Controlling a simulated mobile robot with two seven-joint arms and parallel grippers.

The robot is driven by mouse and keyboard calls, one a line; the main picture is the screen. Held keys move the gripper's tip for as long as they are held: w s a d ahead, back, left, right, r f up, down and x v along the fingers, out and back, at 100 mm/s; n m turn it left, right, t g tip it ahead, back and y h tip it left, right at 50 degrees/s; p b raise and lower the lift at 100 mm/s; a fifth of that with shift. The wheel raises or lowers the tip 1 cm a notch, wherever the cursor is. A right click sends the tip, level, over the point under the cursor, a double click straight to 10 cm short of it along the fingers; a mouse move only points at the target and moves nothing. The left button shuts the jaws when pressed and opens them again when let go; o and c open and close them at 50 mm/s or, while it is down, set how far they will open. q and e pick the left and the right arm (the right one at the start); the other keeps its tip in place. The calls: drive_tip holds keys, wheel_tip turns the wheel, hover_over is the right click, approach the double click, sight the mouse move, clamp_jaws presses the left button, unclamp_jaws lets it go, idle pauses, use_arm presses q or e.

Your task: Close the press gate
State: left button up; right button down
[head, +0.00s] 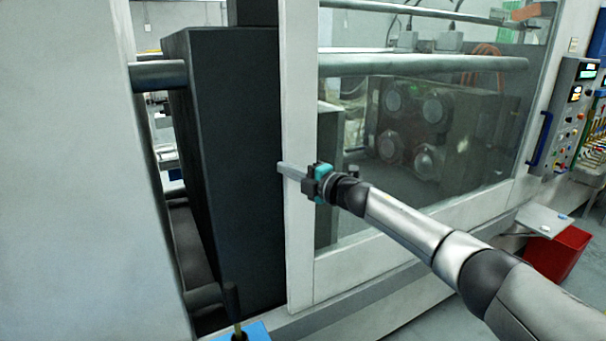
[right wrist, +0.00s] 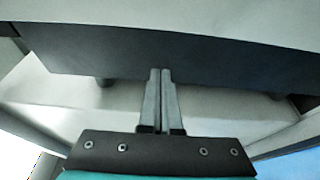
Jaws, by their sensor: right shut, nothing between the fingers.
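The press gate (head: 300,110) is a light grey frame with a large clear window (head: 440,110), in the head view. An opening stands between its left edge and the grey panel (head: 70,170) at the left, so the gate is partly open. My right gripper (head: 281,168) is in front of the gate's left upright, its fingers pointing left across it. I cannot tell whether they touch the frame. In the right wrist view its fingers (right wrist: 160,75) are shut together with nothing between them. My left gripper is not in view.
A dark block (head: 230,170) and round bars (head: 160,76) show in the opening. A control panel (head: 573,120) with buttons stands at the right, with a red bin (head: 556,252) below a small shelf (head: 543,219). A blue object (head: 243,332) shows at the bottom edge.

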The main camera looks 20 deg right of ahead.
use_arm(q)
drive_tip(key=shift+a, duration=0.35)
use_arm(e)
drive_tip(key=shift+v, duration=2.75)
